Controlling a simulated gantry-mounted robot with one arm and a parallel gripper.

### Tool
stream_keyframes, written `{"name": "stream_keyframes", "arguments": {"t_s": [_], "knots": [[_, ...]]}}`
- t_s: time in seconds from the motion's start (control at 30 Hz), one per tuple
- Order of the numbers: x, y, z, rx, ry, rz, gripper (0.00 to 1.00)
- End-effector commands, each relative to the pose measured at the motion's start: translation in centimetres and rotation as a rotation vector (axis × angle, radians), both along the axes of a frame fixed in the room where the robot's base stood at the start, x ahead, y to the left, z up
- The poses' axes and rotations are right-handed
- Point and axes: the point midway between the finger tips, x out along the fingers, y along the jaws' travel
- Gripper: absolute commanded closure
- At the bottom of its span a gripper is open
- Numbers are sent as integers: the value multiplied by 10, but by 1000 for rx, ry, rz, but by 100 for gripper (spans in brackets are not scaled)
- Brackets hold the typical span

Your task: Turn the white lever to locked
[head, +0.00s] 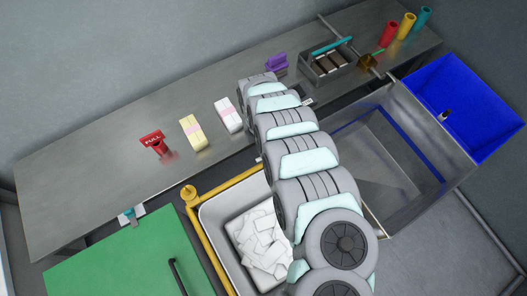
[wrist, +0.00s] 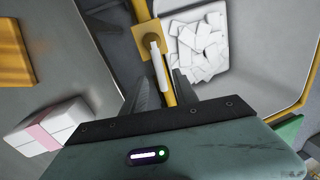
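The white lever (wrist: 159,66) shows in the wrist view, on a round brass pivot with a yellow plate (wrist: 147,40). It points from the pivot toward my gripper, lying roughly along the yellow bar (wrist: 168,90). My gripper (wrist: 165,92) is open. Its two dark fingers stand apart, one on each side of the lever's near end; I cannot tell whether either touches it. No locked mark is readable. In the head view my own arm hides the lever and my gripper. The yellow bar also shows there (head: 205,246).
A grey bin (head: 215,215) of white packets lies beside the yellow bar. On the steel table (head: 90,180) stand a white-and-pink pack (head: 228,115), a yellow pack (head: 193,132) and a red "FULL" sign (head: 153,139). A green panel (head: 125,255) is at front left; a blue bin (head: 470,95) is at right.

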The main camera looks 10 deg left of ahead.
Motion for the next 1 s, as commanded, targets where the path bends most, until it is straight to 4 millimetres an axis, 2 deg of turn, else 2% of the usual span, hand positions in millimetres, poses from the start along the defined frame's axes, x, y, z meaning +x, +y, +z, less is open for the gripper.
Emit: {"name": "stream_keyframes", "arguments": {"t_s": [0.03, 0.2, 0.4, 0.6, 1.0], "knots": [[4, -1, 12, -3, -6, 0, 65], [8, 4, 46, -3, -4, 0, 65], [11, 9, 75, -3, 0, 0, 65], [13, 11, 86, 1, 1, 0, 65], [12, 11, 86, -1, 2, 0, 65]]}}
